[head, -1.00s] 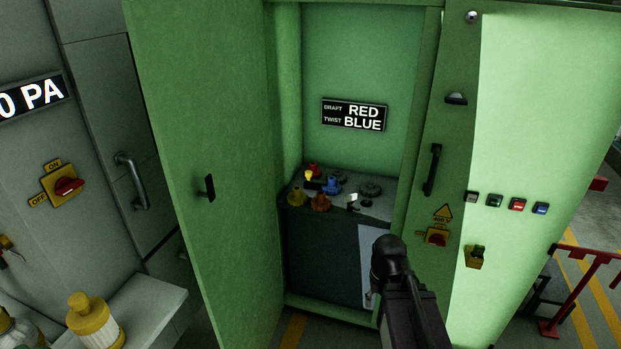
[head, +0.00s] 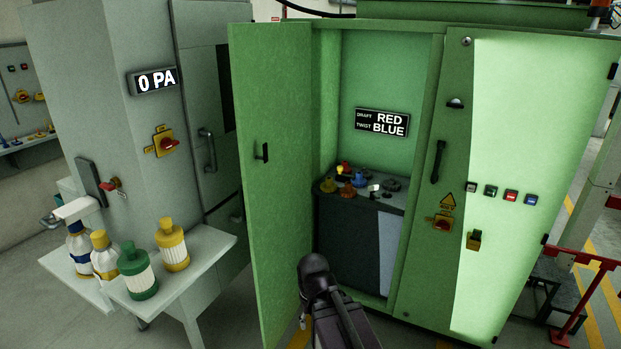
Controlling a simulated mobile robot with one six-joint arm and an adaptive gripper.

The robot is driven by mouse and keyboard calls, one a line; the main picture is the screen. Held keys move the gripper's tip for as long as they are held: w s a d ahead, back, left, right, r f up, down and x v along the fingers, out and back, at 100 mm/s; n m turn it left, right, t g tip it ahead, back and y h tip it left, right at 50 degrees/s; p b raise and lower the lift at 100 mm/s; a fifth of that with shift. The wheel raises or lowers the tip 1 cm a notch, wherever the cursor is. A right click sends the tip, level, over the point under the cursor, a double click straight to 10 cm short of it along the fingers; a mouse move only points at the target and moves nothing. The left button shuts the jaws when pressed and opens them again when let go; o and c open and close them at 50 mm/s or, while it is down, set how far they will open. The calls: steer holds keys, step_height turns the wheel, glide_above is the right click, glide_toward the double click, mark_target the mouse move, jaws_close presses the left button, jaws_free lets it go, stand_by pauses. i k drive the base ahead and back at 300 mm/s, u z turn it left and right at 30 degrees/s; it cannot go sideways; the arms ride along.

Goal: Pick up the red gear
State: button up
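The red gear (head: 344,166) is small in the head view, at the back left of the dark bench top inside the open green cabinet. It is partly hidden by a small yellow piece in front of it. A blue gear (head: 359,179), a yellow gear (head: 328,185) and an orange gear (head: 348,191) stand close by. A black part of my arm rises from the bottom of the picture, in front of the cabinet opening. I cannot make out gripper fingers, and nothing of mine visibly touches the gears.
The open green door (head: 268,180) stands left of the opening. Dark gears (head: 390,185) are on the bench's right side. A sign (head: 382,123) inside reads DRAFT RED, TWIST BLUE. Several bottles stand on a pale shelf (head: 205,256) at left. A red rail (head: 575,290) is at right.

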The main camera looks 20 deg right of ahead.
mark_target(347, 169)
steer(key=k, duration=0.35)
steer(key=z, duration=0.45)
steer(key=i, duration=0.95)
steer(key=z, duration=0.65)
steer(key=i, duration=1.55)
steer(key=u, duration=0.6)
steer(key=i, duration=0.5)
steer(key=u, duration=0.2)
